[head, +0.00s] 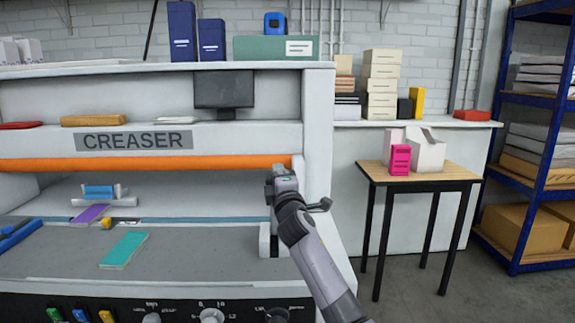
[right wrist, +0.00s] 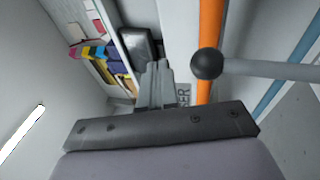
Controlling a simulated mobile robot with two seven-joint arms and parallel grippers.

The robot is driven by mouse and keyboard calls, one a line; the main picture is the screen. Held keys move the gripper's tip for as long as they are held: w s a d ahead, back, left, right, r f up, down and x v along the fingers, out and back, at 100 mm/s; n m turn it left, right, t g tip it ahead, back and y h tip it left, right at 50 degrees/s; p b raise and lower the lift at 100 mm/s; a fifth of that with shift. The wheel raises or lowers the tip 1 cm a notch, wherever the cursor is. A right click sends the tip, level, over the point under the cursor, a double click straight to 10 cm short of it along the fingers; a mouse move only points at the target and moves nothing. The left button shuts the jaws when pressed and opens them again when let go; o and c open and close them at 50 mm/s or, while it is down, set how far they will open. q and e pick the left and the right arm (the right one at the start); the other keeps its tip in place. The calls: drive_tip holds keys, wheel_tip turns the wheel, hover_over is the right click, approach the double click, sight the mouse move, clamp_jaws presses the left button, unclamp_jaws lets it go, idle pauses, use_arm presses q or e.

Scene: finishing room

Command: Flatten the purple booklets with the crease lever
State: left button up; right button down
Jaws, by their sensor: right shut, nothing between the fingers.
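A purple booklet (head: 90,214) lies on the creaser bed (head: 60,262), left of centre, under the orange bar (head: 150,163). The crease lever (right wrist: 270,69) shows in the right wrist view as a grey rod with a black ball knob (right wrist: 207,64). I cannot make the lever out clearly in the head view. My right gripper (head: 280,175) is at the right end of the orange bar, by the machine's right side wall. Its fingers (right wrist: 155,85) are shut and empty, beside the knob in the picture; I cannot tell whether they touch it.
A teal booklet (head: 124,250) lies nearer the bed's front. A blue clamp-like block (head: 98,191) stands behind the purple booklet. A small table (head: 450,172) at the right holds a white holder (head: 428,153) and a magenta box (head: 400,160). Blue shelving (head: 515,200) stands far right.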

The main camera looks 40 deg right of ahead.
drive_tip(key=s+a+r+p, duration=0.1)
drive_tip(key=s+a+r, duration=0.3)
drive_tip(key=s, duration=0.4)
drive_tip(key=shift+s+r, duration=0.2)
drive_tip(key=shift+r, duration=0.25)
